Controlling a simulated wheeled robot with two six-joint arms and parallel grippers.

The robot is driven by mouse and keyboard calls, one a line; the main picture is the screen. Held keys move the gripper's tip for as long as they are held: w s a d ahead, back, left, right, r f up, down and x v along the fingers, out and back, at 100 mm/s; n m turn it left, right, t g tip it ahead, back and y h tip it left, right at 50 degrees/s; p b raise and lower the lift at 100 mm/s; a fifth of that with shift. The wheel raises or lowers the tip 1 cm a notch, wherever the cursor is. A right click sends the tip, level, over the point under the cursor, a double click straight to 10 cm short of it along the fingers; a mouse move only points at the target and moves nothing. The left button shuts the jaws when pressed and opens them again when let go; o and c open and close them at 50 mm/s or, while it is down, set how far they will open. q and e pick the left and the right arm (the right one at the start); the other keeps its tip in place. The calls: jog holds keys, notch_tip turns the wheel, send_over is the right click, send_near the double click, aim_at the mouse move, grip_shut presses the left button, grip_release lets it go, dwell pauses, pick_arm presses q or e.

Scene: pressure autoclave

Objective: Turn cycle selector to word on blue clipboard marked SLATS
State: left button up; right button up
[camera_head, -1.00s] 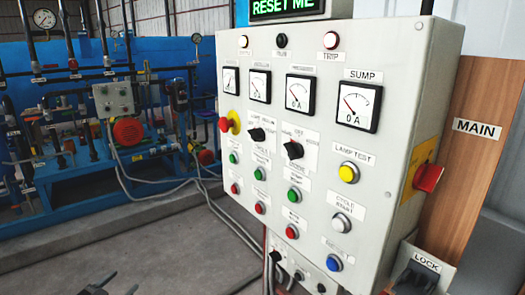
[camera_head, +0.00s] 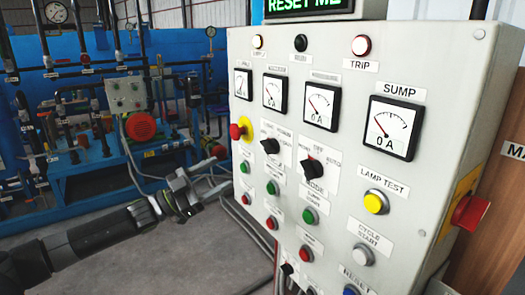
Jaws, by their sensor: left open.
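The grey control panel (camera_head: 341,60) carries two black rotary selectors in its middle row, the left selector (camera_head: 269,146) and the right selector (camera_head: 313,168). Their small position labels are mostly too blurred to read, so I cannot tell which one is the cycle selector. My left gripper (camera_head: 222,173) is open and empty, just left of the panel's left edge, below the level of the red stop knob (camera_head: 236,131). It appears apart from the panel. My right gripper is not in view. No blue clipboard marked SLATS shows.
Green, red, yellow and white push buttons, including LAMP TEST (camera_head: 375,202) and CYCLE START (camera_head: 361,254), surround the selectors. A red handle (camera_head: 470,212) juts from the panel's right side. Blue pump machinery (camera_head: 100,180) stands behind left. Grey cables run along the floor.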

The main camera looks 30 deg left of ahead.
aim_at(263, 148)
pick_arm(q)
jog(key=shift+p+x, duration=0.4)
jog(key=shift+x, duration=3.75)
jog(key=shift+p+x, duration=1.15)
jog(key=shift+x, duration=0.6)
jog(key=shift+p+x, duration=0.5)
jog(key=shift+x, duration=0.45)
jog(key=shift+a, duration=0.15)
jog(key=shift+c, duration=0.3)
jog(key=c, duration=0.9)
jog(key=shift+w, duration=0.1)
